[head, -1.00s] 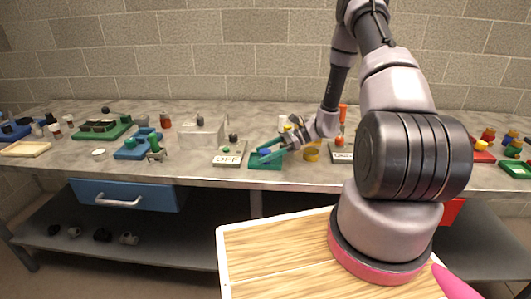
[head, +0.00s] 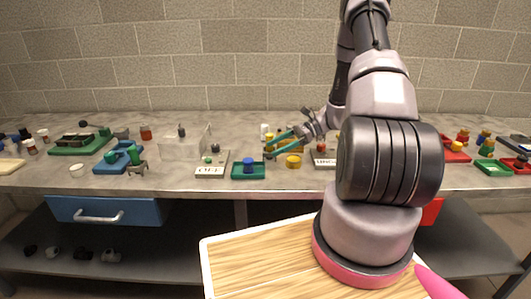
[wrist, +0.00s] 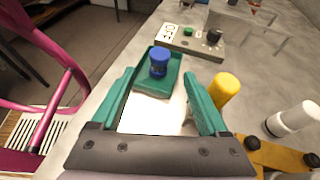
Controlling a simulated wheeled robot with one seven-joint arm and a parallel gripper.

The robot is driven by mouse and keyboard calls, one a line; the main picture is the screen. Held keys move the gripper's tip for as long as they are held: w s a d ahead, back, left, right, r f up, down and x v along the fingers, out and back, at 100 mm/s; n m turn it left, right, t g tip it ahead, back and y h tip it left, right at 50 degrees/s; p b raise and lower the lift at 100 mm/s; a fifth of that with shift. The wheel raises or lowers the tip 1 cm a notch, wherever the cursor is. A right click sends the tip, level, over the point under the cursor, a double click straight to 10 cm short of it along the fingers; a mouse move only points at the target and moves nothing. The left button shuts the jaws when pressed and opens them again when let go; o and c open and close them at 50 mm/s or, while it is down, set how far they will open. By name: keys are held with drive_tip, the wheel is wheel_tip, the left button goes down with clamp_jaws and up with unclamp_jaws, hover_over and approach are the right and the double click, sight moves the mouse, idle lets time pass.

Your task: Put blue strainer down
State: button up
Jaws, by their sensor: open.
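The blue strainer (head: 248,163) stands upright in a green tray (head: 236,175) near the front edge of the bench. It also shows in the wrist view (wrist: 158,62), beyond my fingertips and apart from them. My gripper (head: 270,149) is open and empty, above the bench to the right of the tray in the head view. In the wrist view its two green fingers (wrist: 160,97) are spread wide, with the tray between and ahead of them.
A grey OFF switch box (head: 212,171) stands left of the tray. A yellow round piece (head: 293,162) stands to its right. A clear box (head: 180,147) is behind left. A blue drawer (head: 110,209) is below the bench.

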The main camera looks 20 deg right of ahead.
drive_tip(key=shift+d+r, duration=0.15)
drive_tip(key=shift+d, duration=0.2)
drive_tip(key=s+a+r+n+h, duration=0.2)
drive_tip(key=s+r+n+h, duration=0.15)
drive_tip(key=r, duration=0.65)
drive_tip(key=s+a+r+n+h, duration=0.2)
drive_tip(key=s+r+n+h, duration=0.15)
drive_tip(key=r, duration=0.65)
drive_tip(key=s+a+r+n+t+h, duration=0.1)
drive_tip(key=s+r+n+t+h, duration=0.3)
drive_tip(key=s+r, duration=1.1)
drive_tip(key=n+t, duration=0.2)
drive_tip(key=n, duration=0.1)
drive_tip(key=shift+h, duration=0.3)
drive_tip(key=shift+w+a, duration=0.1)
